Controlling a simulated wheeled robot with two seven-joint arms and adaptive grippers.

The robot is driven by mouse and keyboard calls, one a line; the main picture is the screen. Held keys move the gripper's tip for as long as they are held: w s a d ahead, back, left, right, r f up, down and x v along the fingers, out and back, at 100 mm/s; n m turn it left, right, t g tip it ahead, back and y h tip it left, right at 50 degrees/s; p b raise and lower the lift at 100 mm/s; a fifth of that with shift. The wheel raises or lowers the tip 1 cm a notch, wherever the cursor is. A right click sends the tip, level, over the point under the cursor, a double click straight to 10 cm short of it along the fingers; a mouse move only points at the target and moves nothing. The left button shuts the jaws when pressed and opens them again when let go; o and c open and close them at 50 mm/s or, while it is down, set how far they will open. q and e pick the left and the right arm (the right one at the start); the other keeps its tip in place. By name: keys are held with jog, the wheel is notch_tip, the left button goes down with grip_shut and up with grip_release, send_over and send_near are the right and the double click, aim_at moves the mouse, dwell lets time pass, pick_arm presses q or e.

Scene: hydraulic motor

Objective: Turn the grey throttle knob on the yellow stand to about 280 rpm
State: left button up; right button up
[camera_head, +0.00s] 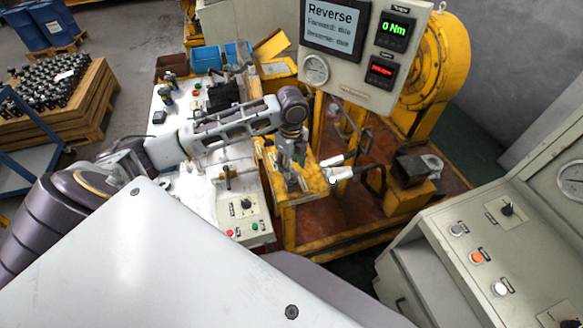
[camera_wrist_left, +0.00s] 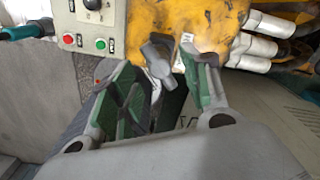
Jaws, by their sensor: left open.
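The yellow stand (camera_head: 287,215) is in the middle of the head view, below my left wrist. My left gripper (camera_head: 292,172) points down over its top. In the left wrist view my left gripper (camera_wrist_left: 165,75) is open, with green pads on its fingers. A grey knob (camera_wrist_left: 157,57) shows between and just beyond the fingertips, near the edge of the yellow stand (camera_wrist_left: 150,18). I cannot tell whether a finger touches it. In the head view the knob is mostly hidden by the gripper. My right gripper is not in view.
A display panel (camera_head: 352,75) reads "Reverse" and 0 Nm; its red readout (camera_head: 381,71) is too small to read. White-ended fittings (camera_head: 338,168) stick out beside the stand. A control box with buttons (camera_head: 245,218) is at its left. A grey console (camera_head: 480,260) stands at right.

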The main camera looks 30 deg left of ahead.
pick_arm(q)
jog(key=shift+f, duration=1.2)
grip_shut()
